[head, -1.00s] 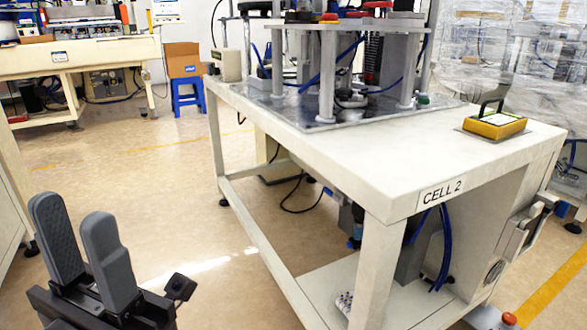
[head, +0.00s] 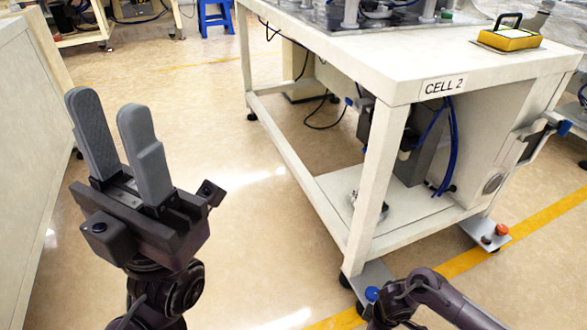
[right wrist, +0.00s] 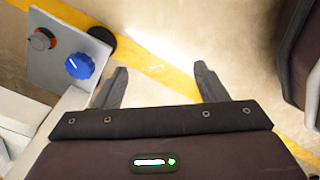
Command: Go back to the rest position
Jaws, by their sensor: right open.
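My left gripper (head: 108,103) stands upright at the left of the head view, its two grey fingers apart with nothing between them. It is over the floor, between a cream bench and the CELL 2 table, and touches neither. My right gripper (right wrist: 162,80) shows in the right wrist view with its dark fingers wide apart and empty above the floor. In the head view part of my right arm shows at the bottom right; its gripper is not visible there.
The CELL 2 table (head: 340,58) fills the right, with a yellow device (head: 510,39) on top. A cream bench (head: 25,140) is at the left; floor between is clear.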

